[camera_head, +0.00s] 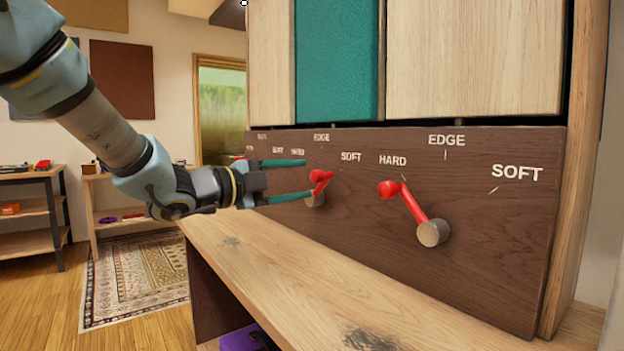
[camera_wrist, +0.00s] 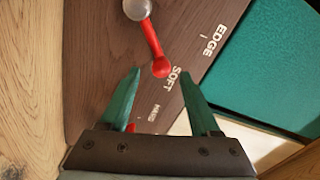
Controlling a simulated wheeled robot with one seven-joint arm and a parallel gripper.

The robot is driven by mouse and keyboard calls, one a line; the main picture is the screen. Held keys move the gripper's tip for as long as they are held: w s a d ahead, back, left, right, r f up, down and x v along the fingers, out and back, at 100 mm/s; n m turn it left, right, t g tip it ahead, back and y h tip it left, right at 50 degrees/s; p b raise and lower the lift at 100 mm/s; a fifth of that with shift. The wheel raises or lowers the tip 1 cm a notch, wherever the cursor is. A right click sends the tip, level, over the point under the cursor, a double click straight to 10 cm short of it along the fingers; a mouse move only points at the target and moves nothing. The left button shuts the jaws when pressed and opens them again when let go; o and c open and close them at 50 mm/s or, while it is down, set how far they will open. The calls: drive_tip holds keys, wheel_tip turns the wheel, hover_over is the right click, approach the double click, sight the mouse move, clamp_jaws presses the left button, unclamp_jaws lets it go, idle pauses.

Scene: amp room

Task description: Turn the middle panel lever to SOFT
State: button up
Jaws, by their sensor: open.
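The middle lever is a red arm on a round grey pivot, on the dark brown panel (camera_head: 365,230). In the head view the middle lever (camera_head: 323,183) leans up and right from its pivot, toward its SOFT label (camera_head: 351,157). In the wrist view its red knob (camera_wrist: 161,67) lies beside SOFT (camera_wrist: 175,78). My gripper (camera_head: 307,178) is open, its two green fingers at the lever's left side. In the wrist view the knob shows between and just beyond the fingertips (camera_wrist: 163,73). No clear grip on the lever shows; whether a finger touches it, I cannot tell.
The right lever (camera_head: 412,205) leans left toward HARD. The left lever is mostly hidden behind my gripper. A wooden ledge (camera_head: 300,285) runs below the panel. Teal and pale wood boards (camera_head: 337,60) stand above it. Shelves (camera_head: 30,205) and a rug are at left.

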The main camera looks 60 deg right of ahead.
drive_tip(key=v, duration=0.5)
drive_tip(key=shift+w+a, duration=0.15)
drive_tip(key=shift+a, duration=0.2)
